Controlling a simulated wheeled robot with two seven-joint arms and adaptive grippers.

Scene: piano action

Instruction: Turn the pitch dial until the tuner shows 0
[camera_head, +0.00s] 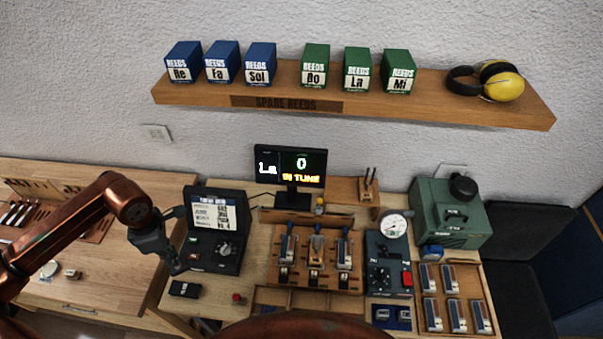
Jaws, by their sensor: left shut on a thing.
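The tuner screen (290,168) stands at the back of the bench. It reads "La", a green 0 and "IN TUNE". A black box (225,260) with a printed sheet on its raised lid stands left of the screen. A round dial (225,250) with a pale pointer shows on its face, with no finger on it. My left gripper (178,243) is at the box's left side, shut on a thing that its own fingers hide. I cannot tell whether that thing is part of the box. My right gripper is out of view.
A wooden rack of reed parts (315,283) and a grey control unit (388,260) with a gauge stand right of the box. A green machine (450,215) is further right. A shelf (420,112) with reed boxes hangs above. A small black block (185,289) lies below my gripper.

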